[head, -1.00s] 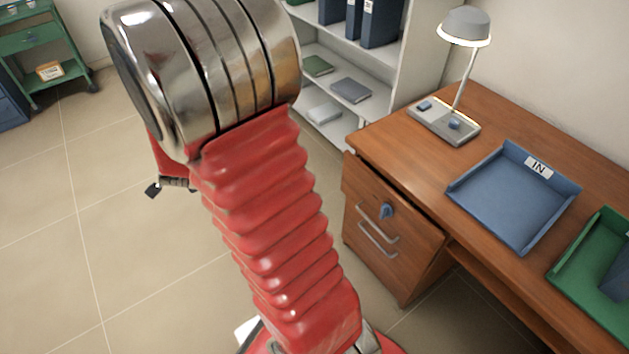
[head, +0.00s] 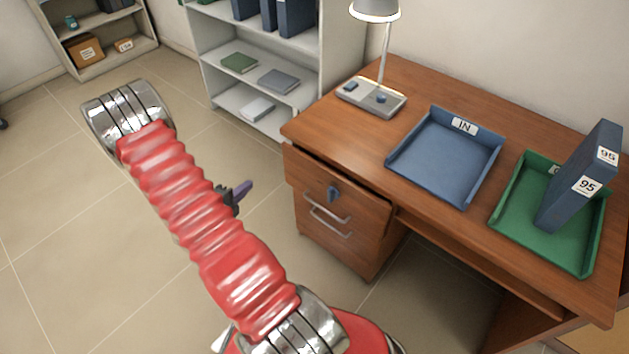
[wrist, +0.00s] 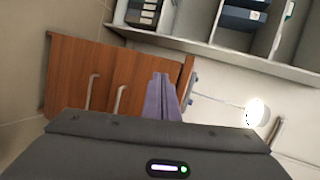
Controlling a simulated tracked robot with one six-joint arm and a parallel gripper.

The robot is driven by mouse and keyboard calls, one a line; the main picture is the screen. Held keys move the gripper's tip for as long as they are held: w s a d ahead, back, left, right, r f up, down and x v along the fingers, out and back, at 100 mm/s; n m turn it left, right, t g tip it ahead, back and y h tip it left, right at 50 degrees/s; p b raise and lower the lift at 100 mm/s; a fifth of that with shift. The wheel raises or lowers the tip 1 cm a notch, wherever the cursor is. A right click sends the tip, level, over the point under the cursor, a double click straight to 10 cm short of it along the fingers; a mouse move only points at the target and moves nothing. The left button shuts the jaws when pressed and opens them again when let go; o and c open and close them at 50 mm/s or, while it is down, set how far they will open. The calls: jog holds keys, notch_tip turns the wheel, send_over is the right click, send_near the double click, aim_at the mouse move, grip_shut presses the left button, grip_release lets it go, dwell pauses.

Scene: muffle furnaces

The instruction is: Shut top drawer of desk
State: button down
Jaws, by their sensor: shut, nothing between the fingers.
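The wooden desk (head: 345,125) stands on the right in the head view. Its top drawer (head: 365,205), in the pedestal at the left end, carries a blue key or knob (head: 333,193). A dark gap shows between the drawer front and the desktop, so the drawer looks a little pulled out. My gripper (head: 243,191) is left of the drawer front, apart from it, partly hidden behind my red arm. In the wrist view my purple fingers (wrist: 162,92) are together and empty, pointing towards the wooden drawer fronts (wrist: 75,75) and covering part of them.
A blue tray (head: 440,160) and a green tray (head: 515,190) with a blue binder (head: 582,180) stand on the desktop. A lamp (head: 370,97) is at its back left corner. A grey shelf unit (head: 215,60) stands behind. The floor left of the desk is clear.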

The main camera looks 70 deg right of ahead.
aim_at(321, 173)
jog(key=s+f+m+g+h, duration=0.1)
jog(key=s+m+g, duration=0.1)
jog(key=s, duration=0.5)
jog(key=s+f+m+g+h, duration=0.1)
jog(key=s+f+g, duration=0.1)
jog(key=s, duration=0.5)
jog(key=shift+a+f+m+g, duration=0.15)
jog(key=shift+a+m+g, duration=0.2)
jog(key=shift+g, duration=0.45)
jog(key=shift+s+d, duration=0.1)
jog(key=shift+d, duration=0.05)
jog(key=x, duration=1.3)
jog(key=shift+s+d, duration=0.1)
jog(key=shift+d, duration=0.25)
jog(key=shift+d, duration=0.15)
